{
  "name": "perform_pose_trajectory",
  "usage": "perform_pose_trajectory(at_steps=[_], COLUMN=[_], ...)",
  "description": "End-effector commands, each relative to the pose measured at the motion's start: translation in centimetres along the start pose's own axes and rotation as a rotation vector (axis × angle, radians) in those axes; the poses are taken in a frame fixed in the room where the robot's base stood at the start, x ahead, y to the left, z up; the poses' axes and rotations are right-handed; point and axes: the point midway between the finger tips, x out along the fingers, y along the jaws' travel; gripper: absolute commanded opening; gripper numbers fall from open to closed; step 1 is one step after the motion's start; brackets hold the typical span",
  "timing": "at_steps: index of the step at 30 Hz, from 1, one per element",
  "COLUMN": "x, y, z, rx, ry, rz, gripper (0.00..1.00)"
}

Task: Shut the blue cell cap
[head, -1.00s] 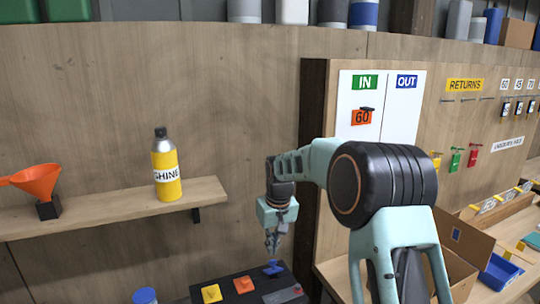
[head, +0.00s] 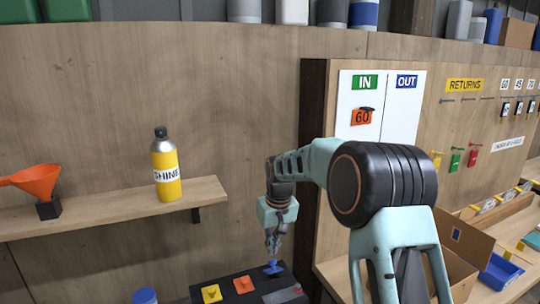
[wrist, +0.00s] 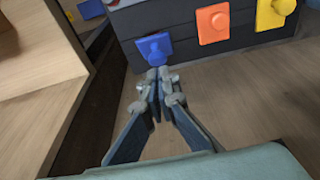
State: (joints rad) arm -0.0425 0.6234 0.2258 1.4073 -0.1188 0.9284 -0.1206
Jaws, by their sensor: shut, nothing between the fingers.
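The blue cell cap (head: 272,267) sits at the back right of the dark battery box (head: 240,280), beside the orange cap (head: 243,285) and the yellow cap (head: 211,293). In the wrist view the blue cap (wrist: 155,48) lies just beyond my fingertips, at the left end of the row. My gripper (head: 273,248) points down over the blue cap with its fingers shut and empty. The fingertips show close to the cap's near edge in the wrist view (wrist: 158,75). I cannot tell whether they touch it.
A yellow spray bottle (head: 166,170) and an orange funnel (head: 36,183) stand on the wall shelf (head: 120,212) at left. A wooden upright (head: 315,160) rises right of my gripper. Open cardboard boxes (head: 462,245) and a blue bin (head: 500,270) are at right.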

Motion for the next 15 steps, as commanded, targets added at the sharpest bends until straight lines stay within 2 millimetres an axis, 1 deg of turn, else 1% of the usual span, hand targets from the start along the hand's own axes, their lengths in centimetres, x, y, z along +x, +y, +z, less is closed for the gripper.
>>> perform_pose_trajectory(at_steps=[5, 15], x=[0.4, 2.1], y=[0.0, 0.0], z=[0.1, 0.4], rx=[0.000, 0.000], ry=[-0.001, 0.000], rz=[0.000, 0.000], gripper=[0.00, 0.00])
